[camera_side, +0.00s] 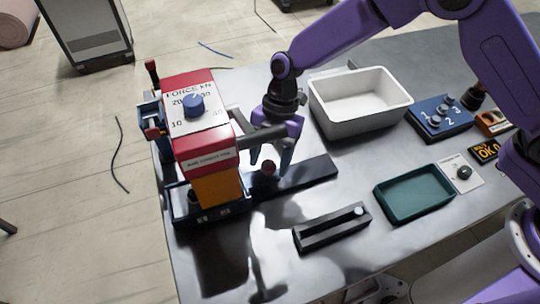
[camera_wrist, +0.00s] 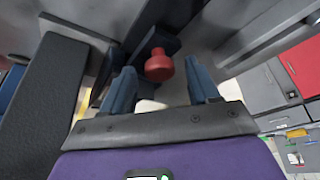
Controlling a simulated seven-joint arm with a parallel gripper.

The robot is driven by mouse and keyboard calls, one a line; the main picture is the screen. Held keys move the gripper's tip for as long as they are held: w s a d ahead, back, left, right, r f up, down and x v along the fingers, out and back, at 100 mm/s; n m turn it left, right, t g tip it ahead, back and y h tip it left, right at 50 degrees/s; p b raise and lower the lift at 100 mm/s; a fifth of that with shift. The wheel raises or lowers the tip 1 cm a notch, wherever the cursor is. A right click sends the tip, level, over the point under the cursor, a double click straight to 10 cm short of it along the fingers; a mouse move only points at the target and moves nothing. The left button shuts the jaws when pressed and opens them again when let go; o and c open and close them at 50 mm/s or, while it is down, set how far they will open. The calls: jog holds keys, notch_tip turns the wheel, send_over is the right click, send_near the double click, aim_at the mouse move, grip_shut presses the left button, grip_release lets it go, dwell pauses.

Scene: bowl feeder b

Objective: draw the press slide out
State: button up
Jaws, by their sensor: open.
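The press (camera_side: 205,125) stands at the left of the table, with a red and white head, a blue dial and an orange column. A long dark track (camera_side: 312,174) runs right from its base. A dark red knob (camera_side: 268,168), apparently the press slide's handle, stands at the track's left end beside the press. My gripper (camera_side: 268,163) points down over the knob, its fingers apart on either side. In the wrist view the round red knob (camera_wrist: 158,67) shows between my open blue fingers, with gaps on both sides. The slide's body is mostly hidden.
A white bin (camera_side: 360,100) stands behind and right of the track. A black slotted block (camera_side: 332,228) and a green tray (camera_side: 414,193) lie in front and to the right. A blue numbered box (camera_side: 440,118) is farther right. A dark press arm (camera_side: 262,137) juts close to my gripper.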

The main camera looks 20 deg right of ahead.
grip_shut()
jog(key=d, duration=2.3)
jog(key=shift+d, duration=0.1)
grip_release()
jog(key=shift+d, duration=0.1)
jog(key=shift+r, duration=0.1)
jog(key=v, duration=1.7)
